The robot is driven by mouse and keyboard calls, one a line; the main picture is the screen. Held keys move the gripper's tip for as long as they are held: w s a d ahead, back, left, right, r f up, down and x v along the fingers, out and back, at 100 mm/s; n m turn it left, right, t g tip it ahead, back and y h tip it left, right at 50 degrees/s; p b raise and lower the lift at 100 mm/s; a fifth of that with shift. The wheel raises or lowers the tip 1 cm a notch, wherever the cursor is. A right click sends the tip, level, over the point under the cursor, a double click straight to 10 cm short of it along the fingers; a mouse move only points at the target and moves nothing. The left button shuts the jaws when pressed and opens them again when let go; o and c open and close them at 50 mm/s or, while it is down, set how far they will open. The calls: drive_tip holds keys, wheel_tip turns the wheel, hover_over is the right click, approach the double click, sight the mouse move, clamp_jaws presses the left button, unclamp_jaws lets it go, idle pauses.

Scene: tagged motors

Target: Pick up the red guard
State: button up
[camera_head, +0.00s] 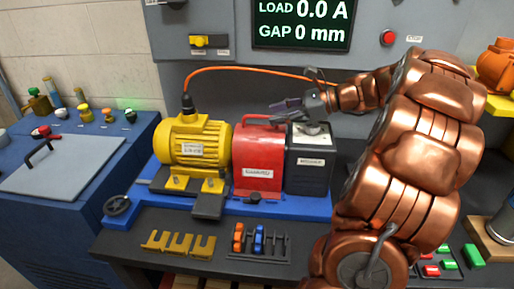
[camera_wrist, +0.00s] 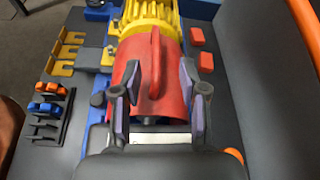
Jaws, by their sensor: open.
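The red guard (camera_head: 259,157) stands upright on the blue base (camera_head: 277,207), between the yellow motor (camera_head: 193,146) and a dark grey block (camera_head: 307,168). It has a raised handle on top and a white label on its front. In the wrist view the red guard (camera_wrist: 135,79) lies ahead, with its handle ridge near the middle. My gripper (camera_head: 284,112) is above the guard's right side and the grey block. In the wrist view my gripper (camera_wrist: 160,77) is open, its purple-padded fingers spread on either side of the handle. Whether the fingers touch the guard I cannot tell.
An orange cable (camera_head: 245,69) arches from the motor behind the guard. A rack with blue and orange clips (camera_head: 258,240) and a yellow bracket (camera_head: 178,243) lie in front. The display (camera_head: 303,22) reads gap 0 mm. A panel wall stands behind.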

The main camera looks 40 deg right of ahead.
sight(258, 116)
drive_tip(key=shift+x, duration=0.95)
drive_tip(key=w+a, duration=0.1)
drive_tip(key=w+a+f+p, duration=0.1)
drive_tip(key=a, duration=0.1)
drive_tip(key=shift+w+a, duration=0.1)
drive_tip(key=shift+a, duration=0.1)
drive_tip(key=shift+w+a+f, duration=0.2)
drive_tip(key=shift+w+a, duration=0.1)
drive_tip(key=shift+w, duration=0.15)
clamp_jaws()
